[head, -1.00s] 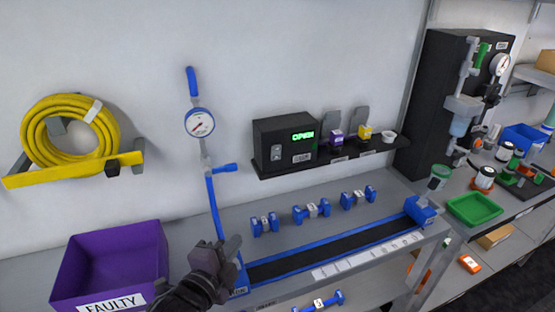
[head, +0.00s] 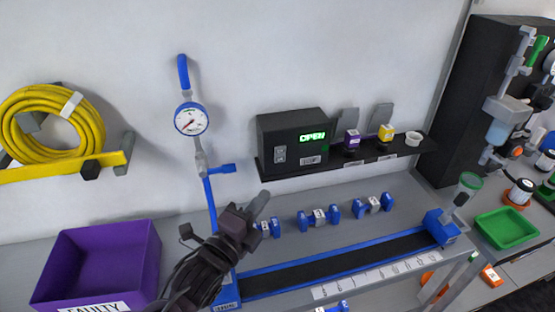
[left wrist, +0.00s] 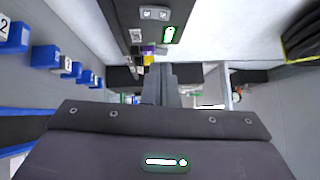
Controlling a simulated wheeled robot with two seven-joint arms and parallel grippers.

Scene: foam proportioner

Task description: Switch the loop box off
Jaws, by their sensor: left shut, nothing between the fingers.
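The loop box (head: 292,138) is a black box on a dark wall shelf, with a lit green display reading OPEN (head: 312,136). A small grey switch plate (head: 279,155) is at the left of its front face; I cannot tell which way the switch is set. In the left wrist view the box (left wrist: 125,12) is at the top, with its switch plate (left wrist: 155,14) and green display (left wrist: 169,35). My left gripper (head: 259,203) is shut and empty, below and left of the box, apart from it. Its fingers (left wrist: 161,84) also show in the left wrist view. My right gripper is out of view.
A blue pipe with a gauge (head: 191,118) stands left of the box. A purple FAULTY bin (head: 100,265) is at left. Purple and yellow items (head: 352,141) share the shelf.

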